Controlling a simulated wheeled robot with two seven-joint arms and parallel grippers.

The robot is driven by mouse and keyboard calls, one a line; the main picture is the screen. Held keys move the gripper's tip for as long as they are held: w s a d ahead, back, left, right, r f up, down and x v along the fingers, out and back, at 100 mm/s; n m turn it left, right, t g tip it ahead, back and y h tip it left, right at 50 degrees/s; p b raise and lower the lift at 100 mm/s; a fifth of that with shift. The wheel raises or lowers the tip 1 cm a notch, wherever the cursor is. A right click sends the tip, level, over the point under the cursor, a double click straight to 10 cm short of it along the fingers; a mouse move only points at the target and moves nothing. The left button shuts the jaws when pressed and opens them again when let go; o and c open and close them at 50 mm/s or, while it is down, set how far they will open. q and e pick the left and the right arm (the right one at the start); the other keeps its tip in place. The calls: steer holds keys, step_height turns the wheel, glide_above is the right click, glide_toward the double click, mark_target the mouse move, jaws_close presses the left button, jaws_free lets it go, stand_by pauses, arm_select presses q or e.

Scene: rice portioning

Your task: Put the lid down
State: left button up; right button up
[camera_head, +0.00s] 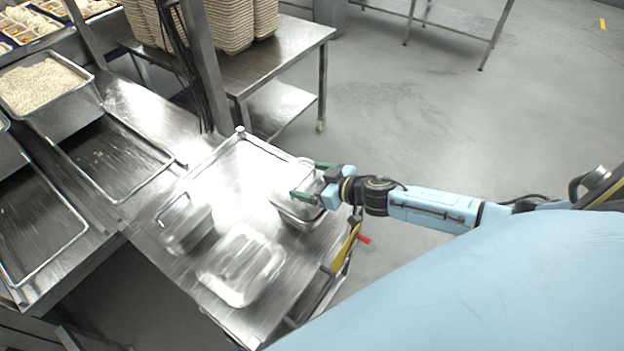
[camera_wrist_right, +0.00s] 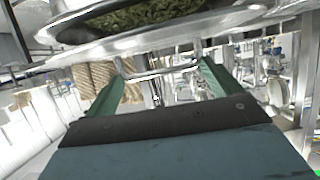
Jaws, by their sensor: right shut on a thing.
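My right gripper (camera_head: 314,181) reaches in over the right edge of the steel cart. Its green fingers are shut on the wire handle (camera_wrist_right: 165,72) of the shiny metal lid (camera_wrist_right: 110,50), which also shows in the right wrist view above the fingers. In the head view, a steel pan (camera_head: 297,214) is just below and left of the gripper; glare hides where the lid ends and the pan begins. I cannot tell whether the lid touches anything. A dark pan with green food (camera_wrist_right: 140,16) shows at the top of the wrist view. My left gripper is not in view.
Two more shiny containers, one at left (camera_head: 184,224) and one at the front (camera_head: 240,266), stand on the cart (camera_head: 230,165). A counter at left holds a grain tray (camera_head: 42,84) and empty trays (camera_head: 113,157). Stacked baskets (camera_head: 237,24) stand behind.

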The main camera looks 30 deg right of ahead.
steer(key=shift+f, duration=0.4)
steer(key=o, duration=0.8)
steer(key=shift+o, duration=0.2)
steer(key=shift+r, duration=0.35)
steer(key=v, duration=1.2)
steer(key=shift+r+p, duration=0.35)
steer(key=shift+p, duration=0.05)
